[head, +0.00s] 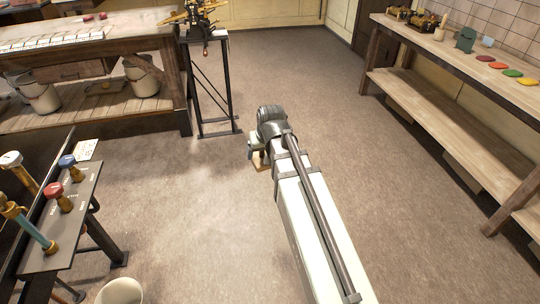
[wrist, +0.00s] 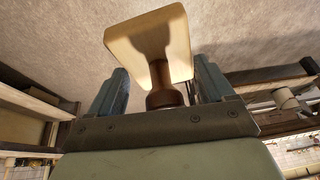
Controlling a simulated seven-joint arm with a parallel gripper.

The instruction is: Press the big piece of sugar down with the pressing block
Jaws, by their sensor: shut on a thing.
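My gripper (head: 256,150) is out over open floor in the middle of the head view. In the wrist view my gripper (wrist: 160,70) has its two blue-grey fingers on either side of the pressing block's brown handle. The pressing block (wrist: 128,42) is a pale, flat wooden plate with a turned handle, held plate outward. In the head view only a small tan part of the block (head: 260,161) shows below the gripper. I cannot make out the big piece of sugar in either view.
A wooden bench (head: 135,25) with a pale marked slab (head: 50,39) stands back left. A brass roller machine (head: 190,14) sits on a metal stand. A lever panel (head: 68,215) and white bucket (head: 120,291) are front left. A shelf bench (head: 450,50) with coloured discs lines the right.

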